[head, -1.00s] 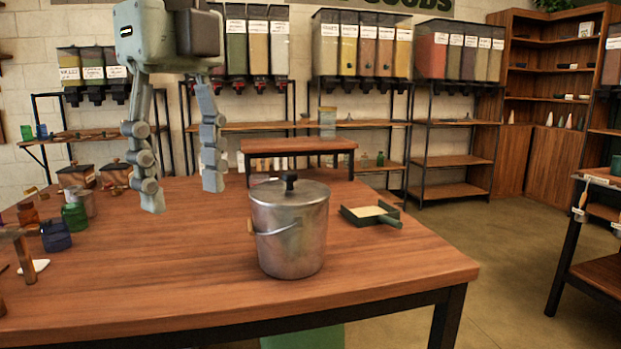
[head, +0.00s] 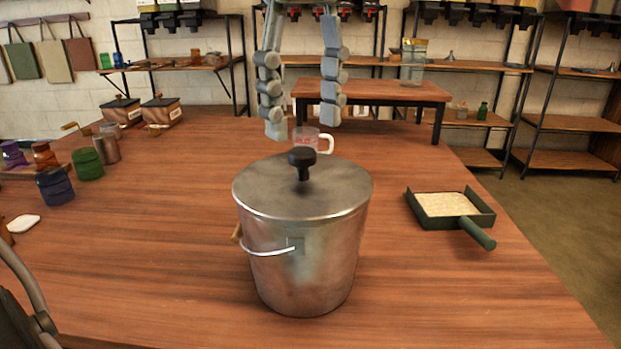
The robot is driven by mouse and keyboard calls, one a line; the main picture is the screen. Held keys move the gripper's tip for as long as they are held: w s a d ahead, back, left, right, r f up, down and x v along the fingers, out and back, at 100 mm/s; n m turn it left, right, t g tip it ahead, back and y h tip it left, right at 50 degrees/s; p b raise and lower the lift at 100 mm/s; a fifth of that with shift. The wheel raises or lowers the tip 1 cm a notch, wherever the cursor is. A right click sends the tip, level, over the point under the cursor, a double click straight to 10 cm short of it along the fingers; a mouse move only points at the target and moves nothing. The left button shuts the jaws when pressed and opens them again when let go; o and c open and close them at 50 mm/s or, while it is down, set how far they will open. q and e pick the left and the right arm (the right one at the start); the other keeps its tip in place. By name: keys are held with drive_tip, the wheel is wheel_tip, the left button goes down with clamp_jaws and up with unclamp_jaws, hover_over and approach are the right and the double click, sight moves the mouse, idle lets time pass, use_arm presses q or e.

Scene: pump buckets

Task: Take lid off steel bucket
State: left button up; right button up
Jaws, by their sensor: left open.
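The steel bucket (head: 305,265) stands upright on the wooden table, near the middle of the head view. Its lid (head: 270,190) sits on the rim, with a black knob (head: 302,160) on top. The wire handle (head: 270,250) hangs down on the bucket's front left. My left gripper (head: 303,128) is open, fingers pointing down, above and seemingly a little behind the knob. Nothing is between its fingers except the background and a mug seen beyond. The right gripper is not clearly seen.
A clear mug (head: 312,140) stands behind the bucket. A dark green pan (head: 478,217) of pale grain lies to the right. Several jars, including a green one (head: 88,163), and two wooden boxes (head: 161,110) stand at left. The table (head: 160,250) is clear around the bucket.

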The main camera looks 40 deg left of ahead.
sight(302, 150)
use_arm(q)
drive_tip(key=f, duration=0.5)
drive_tip(key=shift+a+f, duration=0.25)
clamp_jaws()
